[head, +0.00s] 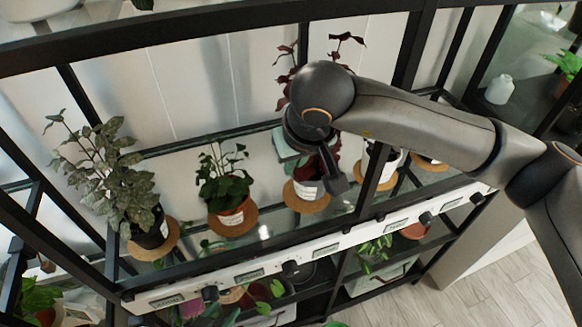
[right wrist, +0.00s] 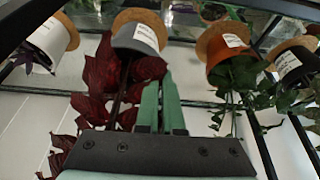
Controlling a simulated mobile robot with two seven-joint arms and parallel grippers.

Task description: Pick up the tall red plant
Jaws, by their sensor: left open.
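The tall red plant (head: 307,189) stands on a round cork mat on the glass shelf in the head view. Its dark red leaves rise behind my right arm, which hides much of its middle. In the right wrist view, which appears upside down, the red plant (right wrist: 103,72) has dark leaves and a grey pot with a white label. My right gripper (right wrist: 160,84) has two green fingers close together with a narrow gap, beside the stem and near the pot; nothing is clearly held between them. In the head view the right gripper (head: 325,176) is at the plant, partly hidden. My left gripper is not in view.
A leafy plant (head: 228,192) in an orange pot and a large grey-green plant (head: 108,178) stand to the left. A white pot (head: 381,163) stands to the right. A black shelf frame and a white labelled front rail (head: 290,259) border the shelf.

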